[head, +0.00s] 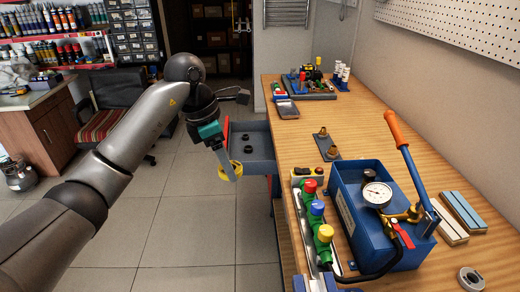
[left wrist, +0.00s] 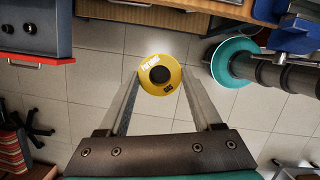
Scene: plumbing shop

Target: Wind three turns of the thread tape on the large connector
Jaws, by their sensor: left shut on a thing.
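My left gripper (head: 231,176) is shut on the roll of thread tape (left wrist: 147,88), a yellow spool with a dark centre hole. The roll sits between the fingertips in the left wrist view and also shows as a yellow ring in the head view (head: 237,171). It is held in the air over the floor, left of the bench. Two brass connectors (head: 332,152) (head: 323,132) stand on a small grey plate (head: 326,143) on the bench, apart from my gripper. I cannot tell surely which is the large one. My right gripper is not in view.
A blue pump box (head: 347,213) with gauge and orange-handled lever stands on the wooden bench (head: 290,125). A grey tray with two dark pieces (head: 262,147) juts out beside the bench near my gripper.

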